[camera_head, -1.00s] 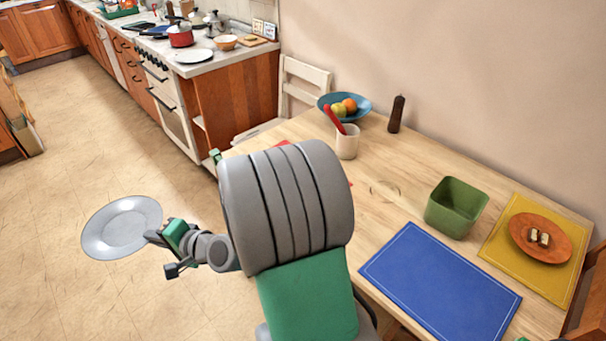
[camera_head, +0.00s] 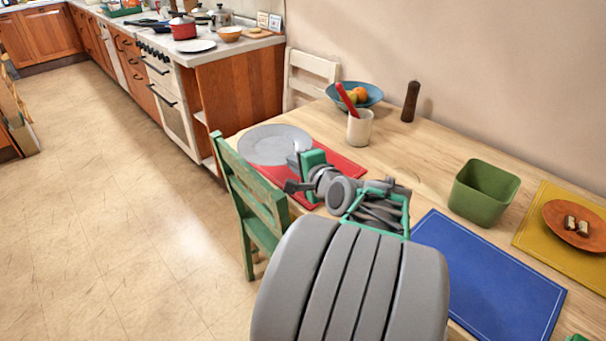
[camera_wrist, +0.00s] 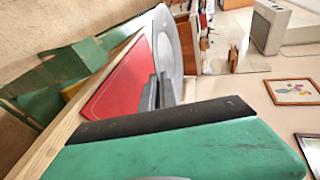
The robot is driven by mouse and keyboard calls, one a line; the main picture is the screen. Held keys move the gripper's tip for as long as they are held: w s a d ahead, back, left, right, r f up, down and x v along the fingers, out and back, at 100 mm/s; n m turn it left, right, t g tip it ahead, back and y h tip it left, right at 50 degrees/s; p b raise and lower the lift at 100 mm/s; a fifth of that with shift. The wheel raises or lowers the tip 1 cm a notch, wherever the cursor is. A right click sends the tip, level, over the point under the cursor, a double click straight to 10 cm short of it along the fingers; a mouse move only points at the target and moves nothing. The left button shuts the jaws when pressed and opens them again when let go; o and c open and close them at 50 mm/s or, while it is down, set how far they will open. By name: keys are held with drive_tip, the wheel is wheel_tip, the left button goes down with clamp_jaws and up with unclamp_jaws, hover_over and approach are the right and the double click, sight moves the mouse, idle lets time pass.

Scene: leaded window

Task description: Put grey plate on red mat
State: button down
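The grey plate (camera_head: 275,144) is over the far left part of the red mat (camera_head: 331,172) in the head view. My gripper (camera_head: 296,170) is at the plate's near right edge, with its fingers on the rim. In the wrist view, the fingers (camera_wrist: 158,92) meet the rim of the plate (camera_wrist: 168,45), seen nearly edge-on beside the red mat (camera_wrist: 118,83). I cannot tell whether the plate touches the mat or hovers just above it. My gripper and arm hide part of the mat.
A blue mat (camera_head: 487,280), green bin (camera_head: 484,192) and yellow mat (camera_head: 563,236) with an orange plate (camera_head: 577,222) lie to the right. A white cup (camera_head: 360,127) with a red utensil stands behind the red mat. A green chair (camera_head: 250,205) is at the table's left edge.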

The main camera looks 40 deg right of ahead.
drive_tip(key=w+d+f, duration=0.1)
drive_tip(key=d+f, duration=0.2)
drive_tip(key=d, duration=0.1)
drive_tip(key=w+d+f+b, duration=0.1)
drive_tip(key=w+d+f, duration=0.1)
drive_tip(key=d, duration=0.2)
drive_tip(key=w+d+f+b, duration=0.1)
drive_tip(key=d+f, duration=0.2)
drive_tip(key=d, duration=0.1)
drive_tip(key=shift+w+f, duration=0.3)
drive_tip(key=shift+f, duration=0.05)
drive_tip(key=shift+d+f, duration=0.25)
drive_tip(key=f, duration=0.1)
drive_tip(key=f+b, duration=0.1)
drive_tip(key=f, duration=0.1)
drive_tip(key=shift+w+d+f, duration=0.15)
drive_tip(key=shift+d+f, duration=0.05)
drive_tip(key=shift+f, duration=0.1)
drive_tip(key=c, duration=1.9)
unclamp_jaws()
drive_tip(key=shift+c, duration=0.2)
